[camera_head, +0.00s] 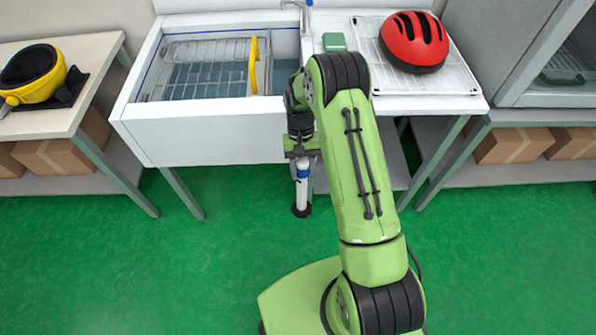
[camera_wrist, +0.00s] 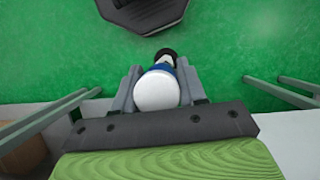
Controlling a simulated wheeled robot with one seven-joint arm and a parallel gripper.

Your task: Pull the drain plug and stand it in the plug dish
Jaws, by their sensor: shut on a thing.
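My gripper (camera_head: 302,165) hangs in front of the sink unit and is shut on the drain plug (camera_head: 302,192). The plug is a white upright tube with a blue collar and a dark foot, held out over the green floor. In the wrist view the plug's round white top (camera_wrist: 156,91) sits between the two grey fingers (camera_wrist: 157,95), with its dark end beyond. The sink basin (camera_head: 286,76) holds bluish water and is partly hidden behind my arm.
A wire basket (camera_head: 200,78) with a yellow handle (camera_head: 253,65) sits in the basin. A red helmet (camera_head: 413,42) and a small green block (camera_head: 334,42) are on the right worktop. A yellow-black mask (camera_head: 38,75) lies on the left table. The floor (camera_head: 150,270) ahead is clear.

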